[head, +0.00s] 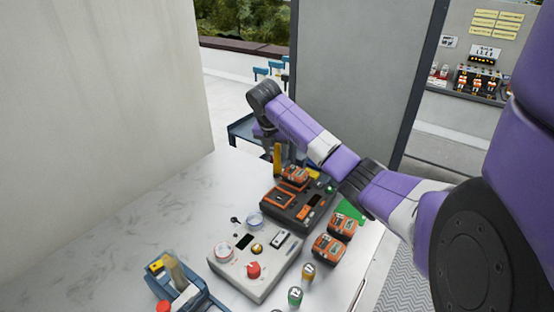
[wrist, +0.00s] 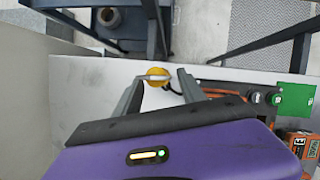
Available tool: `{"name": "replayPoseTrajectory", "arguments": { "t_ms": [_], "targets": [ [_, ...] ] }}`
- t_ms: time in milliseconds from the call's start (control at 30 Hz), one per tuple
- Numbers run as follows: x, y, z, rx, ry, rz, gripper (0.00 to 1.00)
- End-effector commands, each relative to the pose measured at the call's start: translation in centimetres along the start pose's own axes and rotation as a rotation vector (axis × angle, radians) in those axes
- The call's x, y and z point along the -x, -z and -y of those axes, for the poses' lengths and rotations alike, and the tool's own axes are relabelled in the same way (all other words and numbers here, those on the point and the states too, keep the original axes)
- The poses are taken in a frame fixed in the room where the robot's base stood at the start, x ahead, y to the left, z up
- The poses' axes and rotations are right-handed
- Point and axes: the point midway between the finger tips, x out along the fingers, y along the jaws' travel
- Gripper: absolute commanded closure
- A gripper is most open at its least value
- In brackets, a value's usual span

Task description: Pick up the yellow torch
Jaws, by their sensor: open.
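The yellow torch (head: 277,160) shows in the head view as a narrow yellow upright shape at the far side of the table, beside the black charger box. In the wrist view the torch (wrist: 158,72) is a small round yellow end with a pale bar across it, between the fingertips. My gripper (wrist: 161,78) is open, with one finger on each side of the torch. I cannot tell whether either finger touches it. In the head view my gripper (head: 268,142) points down at the torch and is partly hidden by my arm.
The black charger box (head: 290,212) with orange parts stands close by. Orange battery packs (head: 327,248), a green card (head: 352,210) and a grey control box (head: 238,280) lie nearer. The marble tabletop (head: 150,220) is clear at left.

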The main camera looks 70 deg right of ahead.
Motion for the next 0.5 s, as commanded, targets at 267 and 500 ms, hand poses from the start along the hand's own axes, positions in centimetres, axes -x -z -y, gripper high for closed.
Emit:
{"name": "replayPoseTrajectory", "arguments": {
  "t_ms": [267, 500],
  "targets": [
    [-1.8, 0.1, -0.1, 0.0, -0.001, 0.0, 0.52],
    [-1.7, 0.1, -0.1, 0.001, -0.001, 0.001, 0.72]
  ]
}}
